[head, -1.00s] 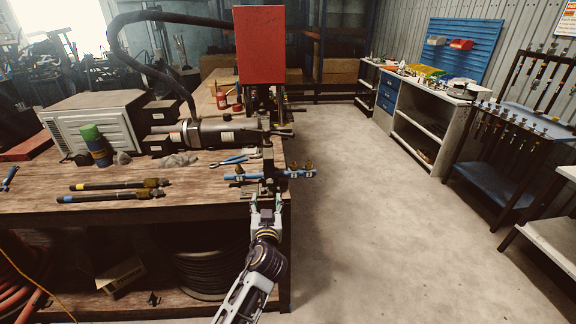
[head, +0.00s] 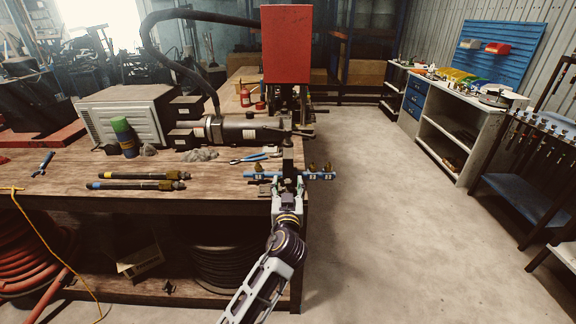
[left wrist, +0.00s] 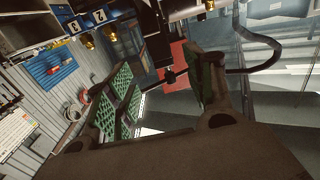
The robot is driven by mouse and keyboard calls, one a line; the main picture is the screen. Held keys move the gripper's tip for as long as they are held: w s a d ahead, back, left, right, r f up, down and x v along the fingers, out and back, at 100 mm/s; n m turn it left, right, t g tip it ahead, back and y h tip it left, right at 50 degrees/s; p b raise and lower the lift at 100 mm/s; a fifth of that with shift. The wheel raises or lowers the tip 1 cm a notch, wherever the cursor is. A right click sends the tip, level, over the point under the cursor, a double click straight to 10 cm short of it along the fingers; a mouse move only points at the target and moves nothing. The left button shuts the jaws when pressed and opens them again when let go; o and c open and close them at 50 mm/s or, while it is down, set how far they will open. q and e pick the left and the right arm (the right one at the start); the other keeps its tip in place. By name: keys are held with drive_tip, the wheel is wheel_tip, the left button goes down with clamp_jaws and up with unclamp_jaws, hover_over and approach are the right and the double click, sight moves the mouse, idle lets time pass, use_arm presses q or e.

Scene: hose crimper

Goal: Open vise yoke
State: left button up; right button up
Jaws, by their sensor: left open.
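The dark vise (head: 288,161) stands at the bench's front right corner, with a blue bar with brass fittings (head: 318,175) across it. My left gripper (head: 287,187) is in front of and just below that bar, partly covering the vise. In the left wrist view its green-padded fingers (left wrist: 165,92) are apart, with a thin dark rod ending in a round knob (left wrist: 169,76) showing between them. I cannot tell whether they touch it, or whether the yoke is open. The numbered blue bar (left wrist: 87,21) is at the top left there. My right gripper is not in view.
The wooden bench (head: 220,182) holds a grey cylindrical machine (head: 245,133), blue-handled pliers (head: 249,159) and two dark rods with brass ends (head: 135,181). A red box (head: 286,44) stands high behind. The concrete floor (head: 375,200) right of the bench is clear.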

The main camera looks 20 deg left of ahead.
sight(288, 167)
use_arm(q)
drive_tip(key=p+x, duration=0.1)
drive_tip(key=x, duration=0.5)
drive_tip(key=shift+x, duration=0.8)
drive_tip(key=shift+p+x, duration=0.65)
drive_tip(key=shift+x, duration=1.6)
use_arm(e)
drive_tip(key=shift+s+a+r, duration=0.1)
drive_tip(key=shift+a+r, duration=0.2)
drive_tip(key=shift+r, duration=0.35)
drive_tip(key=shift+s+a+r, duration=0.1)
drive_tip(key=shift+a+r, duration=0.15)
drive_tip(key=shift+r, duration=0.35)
use_arm(q)
drive_tip(key=shift+f, duration=0.1)
clamp_jaws()
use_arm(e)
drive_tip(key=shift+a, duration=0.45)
